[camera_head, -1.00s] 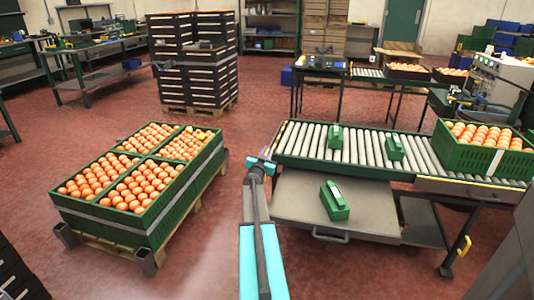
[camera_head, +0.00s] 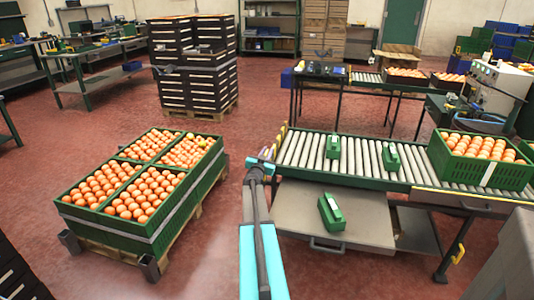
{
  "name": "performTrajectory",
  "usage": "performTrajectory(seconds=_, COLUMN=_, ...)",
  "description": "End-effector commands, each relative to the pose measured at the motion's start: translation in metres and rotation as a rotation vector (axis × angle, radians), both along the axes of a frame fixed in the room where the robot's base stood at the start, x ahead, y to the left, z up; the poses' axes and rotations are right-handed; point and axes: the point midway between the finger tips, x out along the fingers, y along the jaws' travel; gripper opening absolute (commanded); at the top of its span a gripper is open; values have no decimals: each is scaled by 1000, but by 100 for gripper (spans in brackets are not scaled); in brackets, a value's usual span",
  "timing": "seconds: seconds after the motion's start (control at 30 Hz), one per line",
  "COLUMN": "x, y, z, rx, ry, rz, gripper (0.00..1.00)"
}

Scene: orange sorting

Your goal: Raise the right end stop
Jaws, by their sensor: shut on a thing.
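My gripper (camera_head: 262,162) is at the left end of the roller conveyor (camera_head: 430,192), at the end of my arm reaching up from the bottom middle. Its jaws are shut and small in view. A yellow-edged end piece (camera_head: 281,139), which looks like an end stop, stands along that end of the conveyor right by the jaws. The exact grip is too small to make out. Which end stop this is, and whether it is raised, I cannot tell.
Green blocks (camera_head: 333,146) (camera_head: 391,158) sit on the rollers, and another green block (camera_head: 331,213) lies on the grey shelf (camera_head: 365,225) below. A green crate of oranges (camera_head: 489,172) stands on the conveyor's right. Filled green crates (camera_head: 120,232) sit on a pallet at left.

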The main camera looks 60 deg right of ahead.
Motion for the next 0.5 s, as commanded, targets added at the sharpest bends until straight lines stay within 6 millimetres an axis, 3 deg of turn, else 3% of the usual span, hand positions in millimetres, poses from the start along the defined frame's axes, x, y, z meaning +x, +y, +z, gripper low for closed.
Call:
performTrajectory(seconds=0.1, x=1, y=0, z=10, rx=0, ry=-2, rz=1, gripper=0)
performTrajectory(seconds=0.5, x=1, y=0, z=13, rx=-3, ry=-3, rz=1, gripper=0)
